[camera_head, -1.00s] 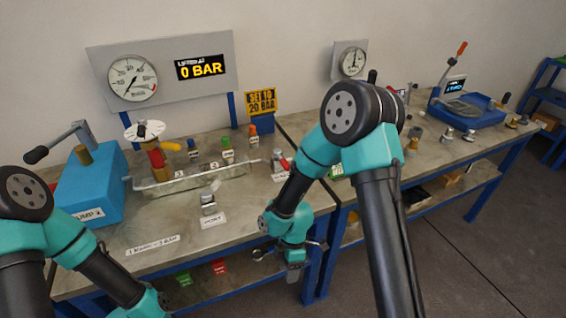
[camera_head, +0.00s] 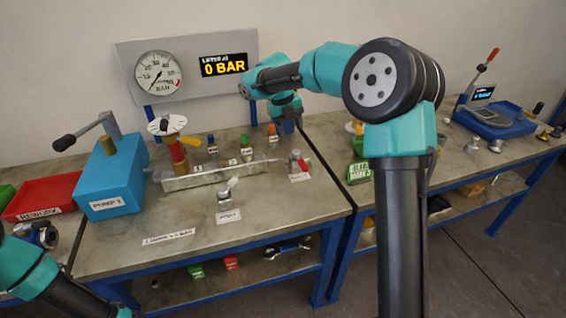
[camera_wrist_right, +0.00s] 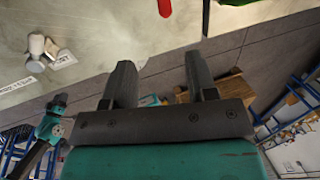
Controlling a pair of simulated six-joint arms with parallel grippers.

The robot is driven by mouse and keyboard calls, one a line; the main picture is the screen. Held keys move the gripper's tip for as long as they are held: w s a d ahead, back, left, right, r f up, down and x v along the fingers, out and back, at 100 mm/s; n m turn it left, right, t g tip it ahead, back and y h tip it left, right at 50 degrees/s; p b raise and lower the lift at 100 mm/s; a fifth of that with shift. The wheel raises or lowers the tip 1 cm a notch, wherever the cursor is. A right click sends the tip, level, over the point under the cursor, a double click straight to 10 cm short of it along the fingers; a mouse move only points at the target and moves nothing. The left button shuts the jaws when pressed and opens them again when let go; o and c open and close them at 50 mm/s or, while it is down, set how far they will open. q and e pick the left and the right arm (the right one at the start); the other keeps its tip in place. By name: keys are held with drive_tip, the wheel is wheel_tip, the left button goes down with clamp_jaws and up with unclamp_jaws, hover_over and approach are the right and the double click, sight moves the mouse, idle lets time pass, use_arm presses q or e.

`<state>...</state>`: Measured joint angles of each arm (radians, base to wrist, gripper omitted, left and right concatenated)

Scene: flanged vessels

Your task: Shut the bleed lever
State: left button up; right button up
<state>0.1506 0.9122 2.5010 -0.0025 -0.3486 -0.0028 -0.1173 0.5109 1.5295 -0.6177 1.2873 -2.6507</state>
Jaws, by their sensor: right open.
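A small valve with a red lever handle (camera_head: 303,163) stands at the right end of the long metal block on the left bench. I take it for the bleed lever; its label is too small to read. In the right wrist view, part of a red handle (camera_wrist_right: 206,16) shows at the top edge. My right gripper (camera_head: 288,124) is above the back right of this bench, beyond and above the red-handled valve, apart from it. In its wrist view, the fingers (camera_wrist_right: 158,66) are parted with nothing between them. My left gripper is out of view.
A pale-levered port fitting (camera_head: 226,192) stands in front of the metal block (camera_head: 205,176). A blue pump (camera_head: 108,180) and red tray (camera_head: 45,197) are at left. The bench front is mostly clear.

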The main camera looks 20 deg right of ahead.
sight(302, 163)
drive_tip(key=shift+w+d+r, duration=0.15)
drive_tip(key=shift+d+r, duration=0.1)
drive_tip(key=shift+r, duration=0.1)
drive_tip(key=shift+f, duration=0.1)
drive_tip(key=x, duration=1.7)
drive_tip(key=shift+f, duration=0.2)
clamp_jaws()
